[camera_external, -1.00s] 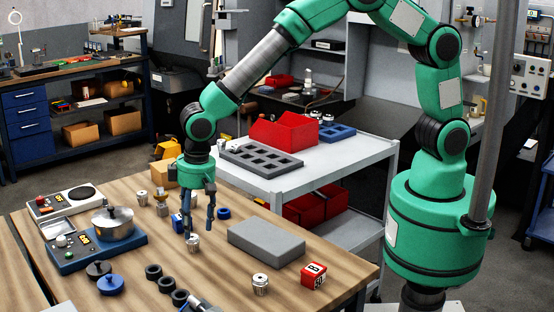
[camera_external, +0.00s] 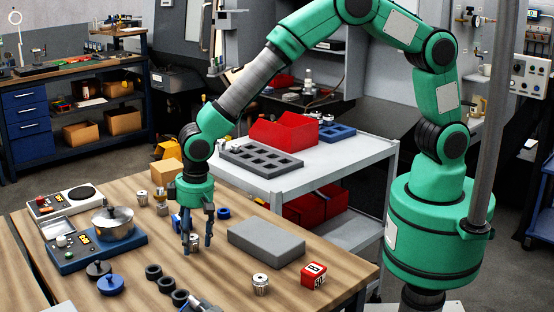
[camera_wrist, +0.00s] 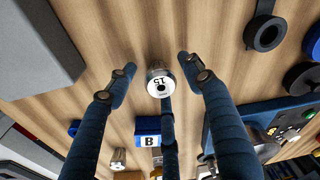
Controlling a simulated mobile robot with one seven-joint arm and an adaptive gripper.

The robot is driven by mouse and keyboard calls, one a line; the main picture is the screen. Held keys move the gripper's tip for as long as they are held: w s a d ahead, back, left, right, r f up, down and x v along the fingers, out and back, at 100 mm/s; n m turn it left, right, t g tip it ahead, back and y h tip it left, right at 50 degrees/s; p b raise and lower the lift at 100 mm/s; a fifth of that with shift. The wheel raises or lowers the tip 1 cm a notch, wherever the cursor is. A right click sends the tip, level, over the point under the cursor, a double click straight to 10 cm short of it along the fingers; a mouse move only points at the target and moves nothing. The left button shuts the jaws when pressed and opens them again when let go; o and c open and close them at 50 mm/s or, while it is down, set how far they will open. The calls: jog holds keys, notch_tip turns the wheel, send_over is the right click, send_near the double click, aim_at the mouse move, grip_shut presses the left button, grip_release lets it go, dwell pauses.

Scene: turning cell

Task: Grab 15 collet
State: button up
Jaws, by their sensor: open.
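The collet (camera_wrist: 160,84), a short silvery cylinder with a white end marked 15, stands on the wooden table in the wrist view. My gripper (camera_wrist: 157,68) is open, with a blue finger on each side of the collet and a third finger close to its lower edge. I see gaps between the two side fingers and the collet; whether the third finger touches it I cannot tell. In the external view my gripper (camera_external: 197,248) points down with its fingertips low over the table, and it mostly hides the collet there.
A grey block (camera_external: 266,241) lies right of my gripper. Another collet (camera_external: 260,284) and a red numbered block (camera_external: 313,274) stand nearer the front. Black rings (camera_external: 153,272) lie front left, and a blue device (camera_external: 70,258) with a metal pot stands left.

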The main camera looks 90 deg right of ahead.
aim_at(193, 237)
dwell(0.3)
grip_shut()
jog(key=shift+r, duration=0.1)
notch_tip(193, 237, up, 10)
jog(key=shift+f+p, duration=0.1)
jog(key=shift+p, duration=0.7)
dwell(0.4)
